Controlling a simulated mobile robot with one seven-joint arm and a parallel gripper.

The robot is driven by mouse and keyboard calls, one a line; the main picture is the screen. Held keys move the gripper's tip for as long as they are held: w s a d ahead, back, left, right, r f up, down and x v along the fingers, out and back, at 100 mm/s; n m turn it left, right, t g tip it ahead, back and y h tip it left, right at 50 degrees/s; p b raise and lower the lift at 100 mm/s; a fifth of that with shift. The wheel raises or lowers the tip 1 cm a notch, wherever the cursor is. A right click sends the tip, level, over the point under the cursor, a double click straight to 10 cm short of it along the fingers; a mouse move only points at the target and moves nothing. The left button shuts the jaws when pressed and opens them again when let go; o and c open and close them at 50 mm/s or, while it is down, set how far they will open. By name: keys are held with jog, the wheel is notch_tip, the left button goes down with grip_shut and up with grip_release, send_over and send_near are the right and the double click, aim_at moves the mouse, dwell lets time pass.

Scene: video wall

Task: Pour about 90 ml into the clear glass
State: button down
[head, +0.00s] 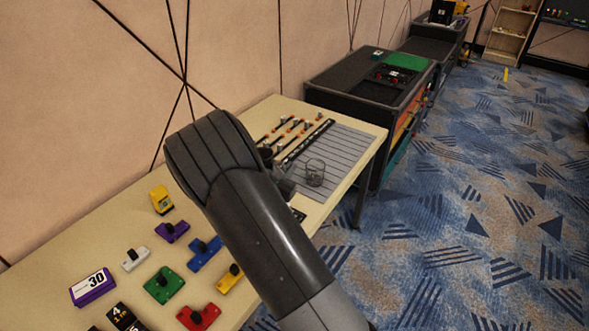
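The clear glass (315,174) stands upright on the grey striped mat (352,143) at the right end of the table. I cannot tell whether there is liquid in it. My dark arm crosses the middle of the view and covers the table just left of the glass. Dark parts of my gripper (284,187) seem to show beside the arm, close to the glass on its left. The fingers and anything between them are hidden. No pouring vessel can be made out.
Several thin tools with orange parts (290,128) and a long black bar (308,141) lie behind the glass. Coloured knobbed blocks, such as a green one (163,286), and a purple box (92,288) marked 30 cover the table's near left. A black cabinet (372,80) stands beyond the table.

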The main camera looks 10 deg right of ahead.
jog(key=shift+r, duration=2.4)
jog(key=s+d+m+g+h, duration=0.2)
jog(key=s+d, duration=0.1)
jog(key=d, duration=1)
jog(key=s+d+m+g+h, duration=0.1)
jog(key=s+d+m, duration=0.1)
jog(key=d, duration=1.1)
notch_tip(320, 180, down, 15)
jog(key=shift+s+g+h, duration=0.2)
jog(key=shift+g+h, duration=0.1)
jog(key=shift+h, duration=0.1)
jog(key=shift+r, duration=0.15)
